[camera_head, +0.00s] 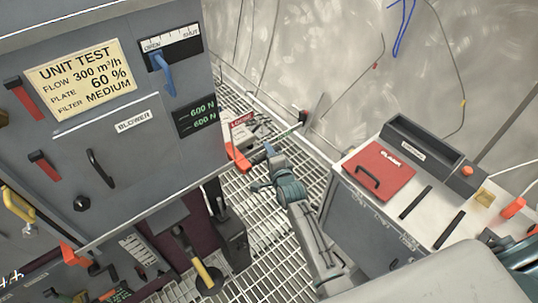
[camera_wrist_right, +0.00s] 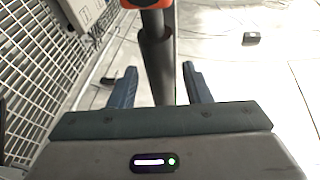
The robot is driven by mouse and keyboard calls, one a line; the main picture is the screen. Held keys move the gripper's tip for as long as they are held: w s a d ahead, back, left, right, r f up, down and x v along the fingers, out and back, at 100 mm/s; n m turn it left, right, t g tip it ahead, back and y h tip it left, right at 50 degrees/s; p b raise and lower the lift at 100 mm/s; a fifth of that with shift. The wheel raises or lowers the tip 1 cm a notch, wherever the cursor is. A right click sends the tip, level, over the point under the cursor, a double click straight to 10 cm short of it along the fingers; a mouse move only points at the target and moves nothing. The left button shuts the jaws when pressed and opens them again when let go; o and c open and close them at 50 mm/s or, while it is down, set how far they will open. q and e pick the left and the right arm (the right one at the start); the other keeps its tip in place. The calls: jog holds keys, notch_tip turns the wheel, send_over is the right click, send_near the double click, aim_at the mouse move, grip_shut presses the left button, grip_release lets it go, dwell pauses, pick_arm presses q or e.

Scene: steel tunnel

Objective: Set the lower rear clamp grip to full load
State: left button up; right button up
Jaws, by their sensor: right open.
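A clamp arm with an orange-red part (camera_head: 238,158) sticks out low behind the grey cabinet. A thin rod with a dark end (camera_head: 304,117) runs from it to the right. A small red sign (camera_head: 243,120) stands beside it, its wording hard to read. My right gripper (camera_head: 263,168) is open just below this rod. In the right wrist view a dark cylindrical grip (camera_wrist_right: 156,55) with an orange-red collar (camera_wrist_right: 147,3) stands between the spread fingers (camera_wrist_right: 160,72). My left gripper is not in view.
The cabinet's panel has a UNIT TEST plate (camera_head: 82,80), a blue OPEN–SHUT lever (camera_head: 164,76) and a display (camera_head: 197,116) reading 600 N twice. A grey bench (camera_head: 405,205) with a red lid (camera_head: 379,168) stands right. Grating floor (camera_head: 265,245) lies between them.

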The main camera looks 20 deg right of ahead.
jog(key=s+r+b, duration=0.1)
jog(key=s+r, duration=0.1)
jog(key=s, duration=0.8)
jog(key=shift+s, duration=0.2)
jog(key=shift+d, duration=0.1)
